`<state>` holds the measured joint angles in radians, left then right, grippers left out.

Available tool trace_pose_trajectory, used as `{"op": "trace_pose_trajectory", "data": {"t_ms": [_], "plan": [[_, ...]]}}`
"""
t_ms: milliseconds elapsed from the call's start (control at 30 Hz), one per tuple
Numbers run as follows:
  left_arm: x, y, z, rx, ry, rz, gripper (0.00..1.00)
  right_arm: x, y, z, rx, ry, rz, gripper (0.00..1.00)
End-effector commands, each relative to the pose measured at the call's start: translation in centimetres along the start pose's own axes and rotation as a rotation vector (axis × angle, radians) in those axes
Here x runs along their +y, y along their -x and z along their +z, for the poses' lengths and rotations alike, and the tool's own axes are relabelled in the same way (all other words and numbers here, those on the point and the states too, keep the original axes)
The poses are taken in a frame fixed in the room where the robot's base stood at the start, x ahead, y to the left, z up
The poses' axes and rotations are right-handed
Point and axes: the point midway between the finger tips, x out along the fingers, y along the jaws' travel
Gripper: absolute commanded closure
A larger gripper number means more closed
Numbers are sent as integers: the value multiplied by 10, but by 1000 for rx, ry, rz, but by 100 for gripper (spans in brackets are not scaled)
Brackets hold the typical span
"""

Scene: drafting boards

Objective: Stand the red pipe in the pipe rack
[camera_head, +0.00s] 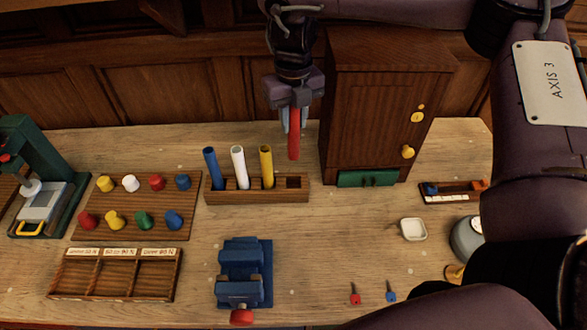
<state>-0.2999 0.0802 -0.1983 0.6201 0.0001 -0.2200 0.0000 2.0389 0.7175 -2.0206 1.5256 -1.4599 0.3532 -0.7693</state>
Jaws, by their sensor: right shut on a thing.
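The red pipe (294,140) hangs upright in my right gripper (293,108), which is shut on its upper part. Its lower end shows just above and behind the right end of the wooden pipe rack (237,196). The rack stands on the bench and holds a blue pipe (212,167), a white pipe (239,166) and a yellow pipe (266,165), all roughly upright. The rack's rightmost hole (293,183) is empty. From this view I cannot tell how far the red pipe is from that hole. My left gripper is not in view.
A wooden cabinet (374,110) stands close to the right of the held pipe. A blue vise (244,272) is in front of the rack. A board with coloured knobs (152,200) and a divided tray (70,289) are at left. A white dish (413,229) sits at right.

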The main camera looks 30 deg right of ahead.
Motion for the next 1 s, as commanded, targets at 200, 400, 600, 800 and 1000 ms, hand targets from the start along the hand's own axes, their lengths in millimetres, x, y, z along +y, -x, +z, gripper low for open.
{"op": "trace_pose_trajectory", "data": {"t_ms": [200,400,600,800,1000], "plan": [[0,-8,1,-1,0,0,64,0,-62,-1,5,-5,2,100],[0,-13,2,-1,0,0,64,0,-95,0,1,-3,1,100],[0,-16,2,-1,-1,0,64,0,-112,0,2,-5,1,100],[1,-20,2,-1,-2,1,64,0,-137,0,1,-4,1,100],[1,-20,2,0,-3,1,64,0,-139,1,-2,-4,0,100]]}}
